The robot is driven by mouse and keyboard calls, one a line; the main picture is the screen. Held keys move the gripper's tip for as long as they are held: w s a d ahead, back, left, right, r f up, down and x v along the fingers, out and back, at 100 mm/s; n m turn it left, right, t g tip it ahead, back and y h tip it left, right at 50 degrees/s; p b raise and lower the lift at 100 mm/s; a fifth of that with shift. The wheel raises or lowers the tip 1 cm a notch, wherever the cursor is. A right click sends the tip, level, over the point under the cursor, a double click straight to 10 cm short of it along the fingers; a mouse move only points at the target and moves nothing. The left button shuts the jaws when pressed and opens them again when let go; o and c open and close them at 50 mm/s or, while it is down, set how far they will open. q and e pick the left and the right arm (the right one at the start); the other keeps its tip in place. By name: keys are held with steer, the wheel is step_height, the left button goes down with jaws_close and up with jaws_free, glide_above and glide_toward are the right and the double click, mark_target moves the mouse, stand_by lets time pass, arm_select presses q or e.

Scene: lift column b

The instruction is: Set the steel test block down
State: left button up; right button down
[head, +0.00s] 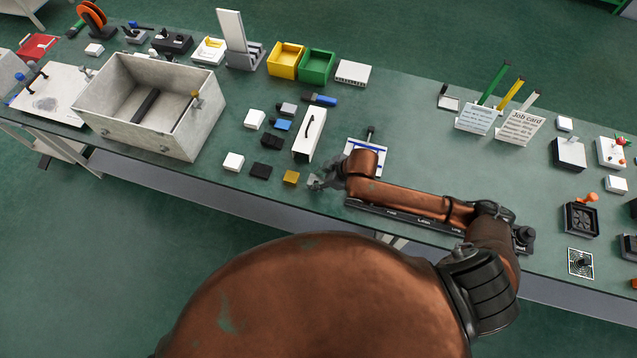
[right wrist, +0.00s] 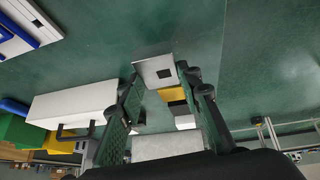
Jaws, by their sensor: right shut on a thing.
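The steel test block (right wrist: 155,71) is a light grey block with a small dark square on its face. In the right wrist view it sits between the two fingertips of my right gripper (right wrist: 158,82), which is shut on it. In the head view my right gripper (head: 318,183) is low by the bench's front edge, just right of the brass-coloured block (head: 291,177). The steel block is mostly hidden there by the fingers. I cannot tell whether it touches the bench top. My left gripper is not in view.
A black block (head: 261,170) and a white block (head: 233,161) continue the row leftward. A white cover with a black handle (head: 309,135) stands behind my gripper. A large grey bin (head: 150,140) is further left. Bare green bench (head: 400,125) lies at the back right.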

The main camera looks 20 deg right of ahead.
steer(key=shift+f, duration=1.4)
steer(key=c, duration=1.4)
jaws_free()
steer(key=shift+f, duration=0.15)
steer(key=p+v, duration=0.1)
steer(key=v, duration=1.1)
